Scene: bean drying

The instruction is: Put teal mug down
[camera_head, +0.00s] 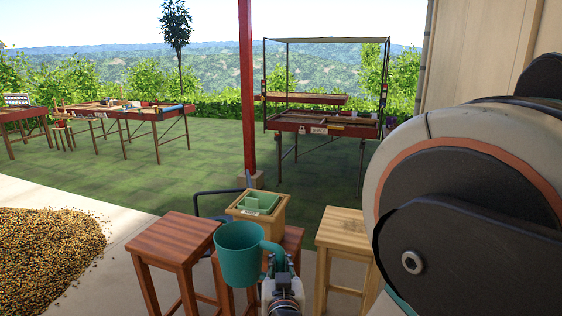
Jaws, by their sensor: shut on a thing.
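The teal mug (238,256) is upright in the lower middle of the head view, with its handle on the right. My gripper (280,268) is shut on the mug at its handle side; the fingertips are partly hidden by the mug and handle. In the picture the mug overlaps a reddish wooden stool behind it. I cannot tell whether its base touches anything. The inside of the mug shows only as a dark teal opening.
A reddish stool (176,244) with a bare top stands left, and a lighter stool (342,228) with a bare top stands right. A wooden box (272,218) with a green container (258,203) sits behind the mug. A bean pile (50,250) lies far left. A red post (247,100) stands behind.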

